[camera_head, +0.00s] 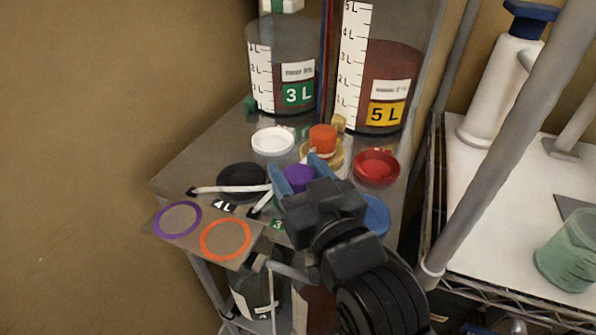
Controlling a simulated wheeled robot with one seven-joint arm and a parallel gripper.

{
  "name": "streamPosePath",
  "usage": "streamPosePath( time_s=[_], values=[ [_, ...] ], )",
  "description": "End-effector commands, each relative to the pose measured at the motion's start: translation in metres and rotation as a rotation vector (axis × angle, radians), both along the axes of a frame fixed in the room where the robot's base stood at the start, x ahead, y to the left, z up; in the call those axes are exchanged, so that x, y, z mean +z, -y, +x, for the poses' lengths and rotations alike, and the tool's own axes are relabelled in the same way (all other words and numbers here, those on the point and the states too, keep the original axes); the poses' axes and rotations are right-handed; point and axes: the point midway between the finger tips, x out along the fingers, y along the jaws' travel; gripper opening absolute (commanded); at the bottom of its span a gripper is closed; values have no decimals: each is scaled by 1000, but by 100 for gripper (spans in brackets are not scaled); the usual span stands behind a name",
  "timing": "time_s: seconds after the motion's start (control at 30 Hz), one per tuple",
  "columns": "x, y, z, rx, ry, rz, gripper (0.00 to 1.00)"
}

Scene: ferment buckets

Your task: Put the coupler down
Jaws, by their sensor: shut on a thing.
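A purple coupler (299,178) sits between the two blue fingers of my gripper (294,164), above the metal shelf top. My gripper is shut on it, and the fingers and wrist hide part of it. An orange coupler (322,138) stands behind it on a tan lid (334,160). A grey board at the shelf's front left has a purple ring (177,220) and an orange ring (227,239), both empty. My gripper is to the right of both rings.
White (272,141), black (241,177), red (377,167) and blue (376,214) lids lie on the shelf. White-handled tools (230,189) lie left of my gripper. Clear 3 L (281,75) and 5 L (380,85) buckets stand behind. A grey post (500,140) rises at right.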

Motion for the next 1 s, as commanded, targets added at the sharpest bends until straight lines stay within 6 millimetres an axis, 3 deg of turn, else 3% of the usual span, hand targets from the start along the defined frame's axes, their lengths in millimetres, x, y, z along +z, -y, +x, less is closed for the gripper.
streamPosePath(
  time_s=[0.27,0.3,0.57,0.87,1.0],
  values=[
    [-2,0,0,0,1,0,20],
    [-3,0,0,0,0,0,56],
    [-2,0,0,0,0,0,81],
    [3,0,0,0,1,0,81],
    [0,6,-13,0,-1,0,81]
  ],
)
